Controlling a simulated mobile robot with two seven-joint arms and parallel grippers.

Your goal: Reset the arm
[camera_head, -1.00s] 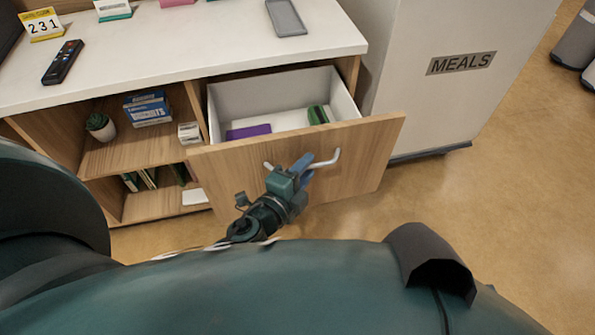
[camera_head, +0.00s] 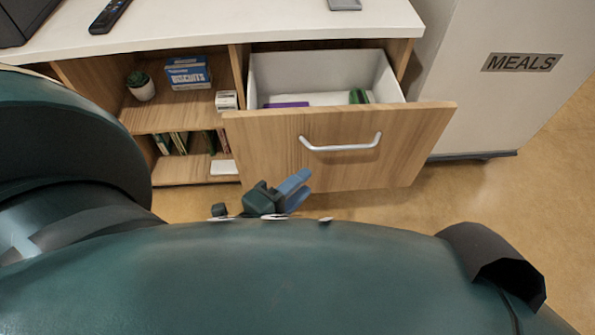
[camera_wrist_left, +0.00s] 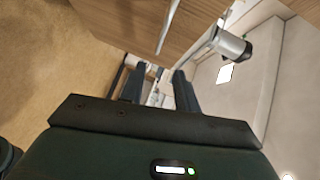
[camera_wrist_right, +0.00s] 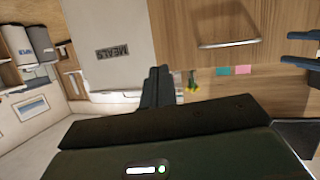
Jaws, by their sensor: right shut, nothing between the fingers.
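My left gripper (camera_head: 301,184) is low in front of the open wooden drawer (camera_head: 400,145), below its metal handle (camera_head: 340,147) and apart from it. Its two fingers stand apart and empty in the left wrist view (camera_wrist_left: 155,78). They also show at the right edge of the right wrist view (camera_wrist_right: 286,48). My right gripper (camera_wrist_right: 158,72) has its fingers together with nothing between them; the head view does not show it. In the right wrist view the drawer handle (camera_wrist_right: 230,43) is beyond it.
The drawer holds a purple item (camera_head: 287,105) and a green item (camera_head: 358,96). Left of it are open shelves with a plant (camera_head: 141,86) and boxes (camera_head: 188,73). A meals cabinet (camera_head: 500,90) stands at right. Open floor (camera_head: 500,195) lies in front of it.

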